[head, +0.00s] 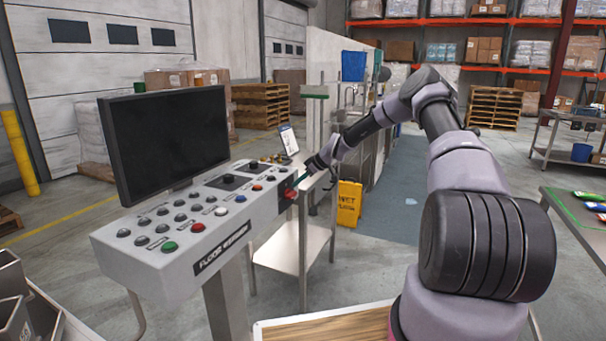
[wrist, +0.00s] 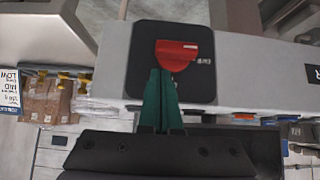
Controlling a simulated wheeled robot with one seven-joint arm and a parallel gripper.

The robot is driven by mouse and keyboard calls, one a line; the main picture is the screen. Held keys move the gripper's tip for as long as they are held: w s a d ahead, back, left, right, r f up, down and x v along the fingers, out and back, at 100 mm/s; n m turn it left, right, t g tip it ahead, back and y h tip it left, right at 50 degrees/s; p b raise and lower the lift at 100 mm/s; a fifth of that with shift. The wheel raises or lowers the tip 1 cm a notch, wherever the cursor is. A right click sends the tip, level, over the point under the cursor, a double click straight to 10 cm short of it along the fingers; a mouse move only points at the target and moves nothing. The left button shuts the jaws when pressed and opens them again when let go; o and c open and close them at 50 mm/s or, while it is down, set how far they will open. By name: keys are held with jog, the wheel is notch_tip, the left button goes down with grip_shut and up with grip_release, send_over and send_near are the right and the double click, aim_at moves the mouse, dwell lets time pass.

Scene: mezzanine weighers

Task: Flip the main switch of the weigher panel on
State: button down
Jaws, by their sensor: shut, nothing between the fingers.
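The weigher panel (head: 205,225) is a grey sloped console with rows of buttons, on a post left of centre in the head view. Its main switch (wrist: 176,54) is a red knob on a black plate, with small white lettering beside it in the wrist view. It also shows at the console's right end in the head view (head: 290,193). My gripper (wrist: 160,74) has green fingers, shut and empty, with their tips right at the knob's edge. Whether they touch it I cannot tell. In the head view my gripper (head: 299,181) is at that right end.
A black monitor (head: 165,140) stands behind the console. A steel side table (head: 290,248) is just right of it, and a yellow wet-floor sign (head: 348,203) stands beyond. A wooden-topped surface (head: 330,325) is at the near edge.

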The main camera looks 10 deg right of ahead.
jog(key=shift+a+f, duration=0.15)
jog(key=shift+f, duration=0.75)
